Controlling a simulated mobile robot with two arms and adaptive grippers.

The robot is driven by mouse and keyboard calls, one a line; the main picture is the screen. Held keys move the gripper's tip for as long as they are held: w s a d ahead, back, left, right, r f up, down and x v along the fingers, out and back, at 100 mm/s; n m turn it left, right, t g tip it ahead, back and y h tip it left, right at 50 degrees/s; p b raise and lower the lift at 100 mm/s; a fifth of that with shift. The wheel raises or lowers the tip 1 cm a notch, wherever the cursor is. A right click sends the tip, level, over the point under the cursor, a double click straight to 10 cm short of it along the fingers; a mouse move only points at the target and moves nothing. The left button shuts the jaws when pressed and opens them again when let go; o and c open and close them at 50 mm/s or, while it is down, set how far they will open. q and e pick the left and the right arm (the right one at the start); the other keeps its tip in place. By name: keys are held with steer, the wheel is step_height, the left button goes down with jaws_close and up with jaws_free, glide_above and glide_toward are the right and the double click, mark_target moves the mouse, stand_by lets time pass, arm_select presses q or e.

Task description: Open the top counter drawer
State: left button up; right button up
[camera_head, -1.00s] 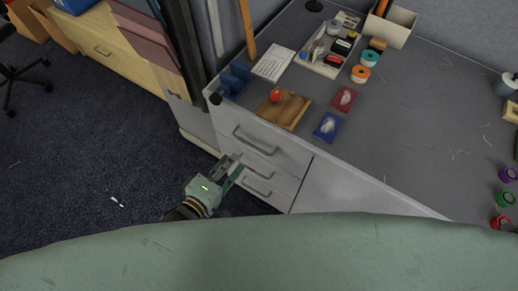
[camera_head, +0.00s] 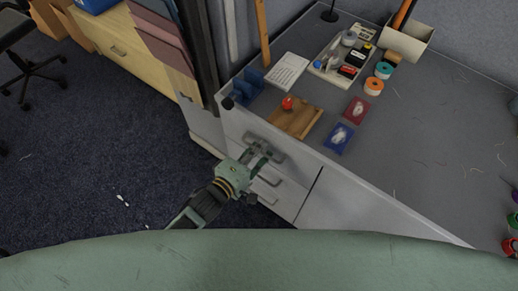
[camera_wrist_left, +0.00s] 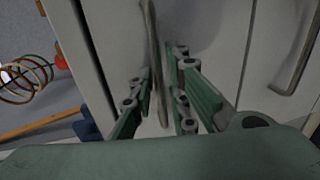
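The top counter drawer (camera_head: 239,124) is the upper white front under the left end of the grey counter. It looks shut. My left gripper (camera_head: 262,152) is at its grey bar handle (camera_head: 269,144) in the head view. In the left wrist view the handle (camera_wrist_left: 152,40) runs between the two green fingers of my left gripper (camera_wrist_left: 160,78), one on each side. The fingers are apart and look open around the bar; I see no clear contact. My arm and gripper hide part of the lower drawers. My right gripper is in neither view.
A lower handle (camera_head: 268,180) sits just under my gripper. The grey counter (camera_head: 420,150) holds a wooden board with a red ball (camera_head: 287,103), blue and red cards, tape rolls and a tray. Dark carpet (camera_head: 90,150) is open at the left.

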arm_select(q)
steer(key=shift+c, duration=0.4)
jaws_close()
steer(key=shift+s+a, duration=0.1)
steer(key=f+p+v, duration=0.2)
steer(key=v, duration=1)
steer(key=f+p+v, duration=0.2)
steer(key=p+v, duration=0.1)
steer(key=v, duration=0.9)
steer(key=shift+s+a+f+p, duration=0.25)
steer(key=shift+s+a+p, duration=0.05)
steer(key=shift+s+a, duration=0.15)
